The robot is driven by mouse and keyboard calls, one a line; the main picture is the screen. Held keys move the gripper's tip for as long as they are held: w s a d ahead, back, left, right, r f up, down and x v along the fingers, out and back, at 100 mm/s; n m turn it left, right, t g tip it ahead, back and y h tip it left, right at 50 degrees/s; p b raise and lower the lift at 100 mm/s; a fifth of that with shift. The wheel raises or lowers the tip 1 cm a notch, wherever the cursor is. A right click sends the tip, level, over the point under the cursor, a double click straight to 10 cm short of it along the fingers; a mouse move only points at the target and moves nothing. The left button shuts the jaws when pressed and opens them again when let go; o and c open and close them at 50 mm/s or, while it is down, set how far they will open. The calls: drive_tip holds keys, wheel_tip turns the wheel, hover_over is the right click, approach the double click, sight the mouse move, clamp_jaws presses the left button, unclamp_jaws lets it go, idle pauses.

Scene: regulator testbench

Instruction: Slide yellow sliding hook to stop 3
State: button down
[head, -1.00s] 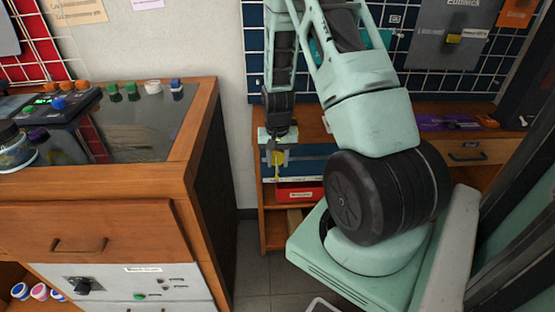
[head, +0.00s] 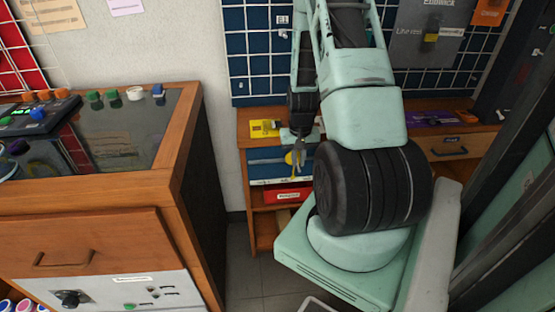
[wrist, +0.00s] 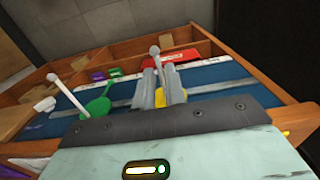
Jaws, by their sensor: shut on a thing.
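The yellow sliding hook (wrist: 172,97) sits at the blue panel (wrist: 222,75), its base partly hidden behind the fingers in the wrist view. A pale round-ended stem rises between the fingers. My gripper (wrist: 160,84) is shut on the hook. In the head view my gripper (head: 298,158) is at the front of the blue panel (head: 265,174), with a yellow part of the hook (head: 290,158) showing beside it. A green hook (wrist: 97,106) with a pale stem stands apart to the left in the wrist view. I cannot read any stop numbers.
A red box (head: 287,196) sits in the shelf below the panel. A yellow item (head: 264,128) lies on the wooden bench top above it. A wooden cabinet (head: 110,225) stands at the left, with a floor gap between it and the shelf.

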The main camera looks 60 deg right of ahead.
drive_tip(key=s+d, duration=0.4)
drive_tip(key=shift+s, duration=0.3)
drive_tip(key=c, duration=1.4)
unclamp_jaws()
drive_tip(key=shift+c, duration=0.2)
wheel_tip(320, 180, up, 18)
drive_tip(key=p, duration=0.2)
drive_tip(key=shift+f, duration=0.25)
